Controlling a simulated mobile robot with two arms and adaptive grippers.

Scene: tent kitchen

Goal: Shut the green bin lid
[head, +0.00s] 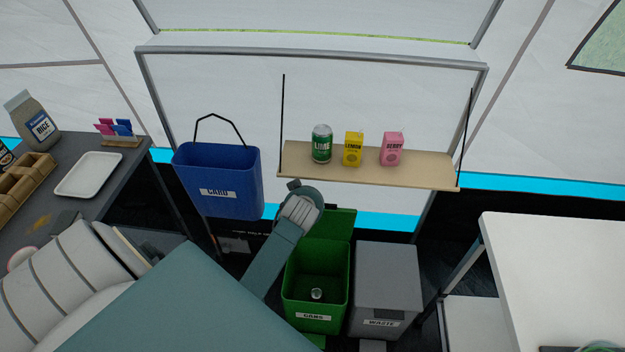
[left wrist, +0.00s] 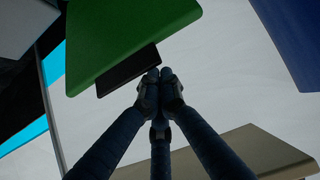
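The green bin (head: 318,312), labelled CANS, stands on the floor with its lid (head: 340,224) raised at the back. A small can (head: 316,293) lies inside it. My left arm reaches to the lid's left side in the head view, where its wrist hides part of the lid and the fingers cannot be made out. In the left wrist view the left gripper (left wrist: 160,75) is shut, fingertips together with nothing seen between them. The fingertips are close to the green lid (left wrist: 130,35) and its dark edge tab (left wrist: 128,71); I cannot tell if they touch. My right gripper is not in view.
A grey WASTE bin (head: 385,285) stands right of the green bin. A blue CARD bin (head: 218,180) hangs at the left. A hanging wooden shelf (head: 425,172) with a can and two cartons is above. A white table (head: 560,265) stands at the right.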

